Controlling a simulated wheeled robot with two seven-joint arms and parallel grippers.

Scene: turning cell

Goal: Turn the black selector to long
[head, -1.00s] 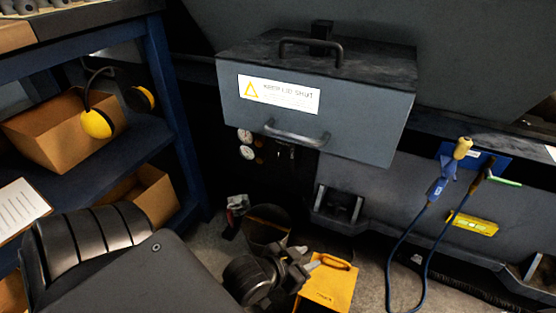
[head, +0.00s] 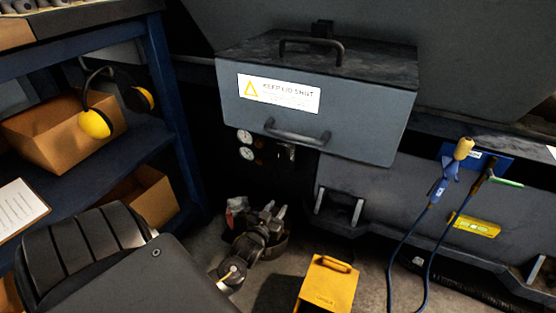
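I cannot make out a black selector for certain. A small dark fitting (head: 286,152) sits in the shadow under the grey lidded box, right of two round white gauges (head: 246,146), too dark to read any marking or position. My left gripper (head: 275,208) is low in front of that dark panel, below the gauges and apart from them. Its fingers point up and look parted, with nothing seen between them. My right gripper is out of view.
The grey box (head: 350,125) with handles and a "KEEP LID SHUT" label overhangs the panel. A yellow case (head: 328,288) stands on the floor. Blue cables (head: 430,215) hang at right. A blue shelf (head: 165,95) with cardboard boxes and yellow earmuffs (head: 94,124) is at left.

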